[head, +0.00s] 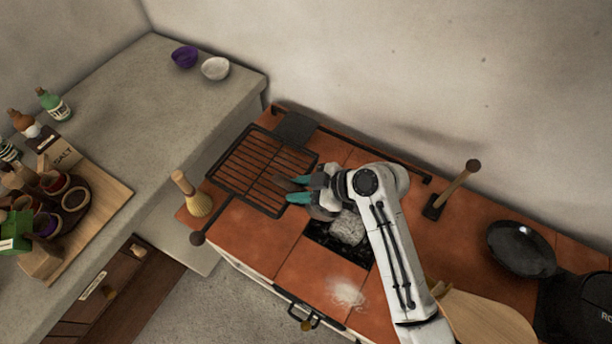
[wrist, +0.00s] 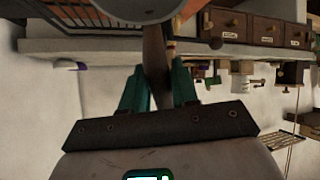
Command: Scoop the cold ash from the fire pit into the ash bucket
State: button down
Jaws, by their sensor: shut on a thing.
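My gripper (head: 286,189) is over the grill rack, its teal fingers pointing left. In the wrist view the fingers (wrist: 158,85) are shut on a brown handle (wrist: 155,60). A grey rounded part (wrist: 125,10) shows at the handle's far end, cut off by the frame; it looks like a scoop. I cannot tell whether it holds ash. The fire pit (head: 322,240) is a dark opening in the orange tiles, partly hidden by my arm. A pale grey ash heap (head: 347,229) lies in it. I cannot pick out the ash bucket with certainty.
A grill rack (head: 240,170) lies left of the pit. A pale dusty patch (head: 347,293) marks the front tiles. A brush (head: 193,193) stands at the left edge. A black pan (head: 520,248) and a black container (head: 580,310) with lettering are at right.

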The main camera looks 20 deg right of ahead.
jog(key=shift+d+f+b, duration=0.15)
jog(key=shift+f+b, duration=1.3)
jog(key=shift+f, duration=0.5)
jog(key=shift+d+f+b, duration=0.1)
jog(key=shift+f+b, duration=1.3)
jog(key=shift+f, duration=0.55)
jog(key=shift+s+d+f+b, duration=0.15)
jog(key=shift+d+f+b, duration=0.25)
jog(key=shift+f, duration=0.3)
jog(key=shift+s+d+f+b, duration=0.1)
jog(key=shift+d+f+b, duration=0.25)
jog(key=shift+f, duration=0.3)
jog(key=shift+s+d+f+b, duration=0.15)
jog(key=shift+s+d, duration=0.1)
jog(key=shift+d, duration=0.7)
jog(key=shift+s+d+r+b, duration=0.15)
jog(key=shift+s+d, duration=0.15)
jog(key=shift+d, duration=0.65)
jog(key=shift+s+d+f+b, duration=0.15)
jog(key=shift+s+d, duration=0.1)
jog(key=shift+d, duration=0.7)
notch_tip(320, 180, up, 7)
jog(key=g+h+p, duration=0.1)
jog(key=h+p, duration=0.2)
jog(key=p, duration=0.6)
jog(key=shift+h+p, duration=0.35)
jog(key=shift+h, duration=0.05)
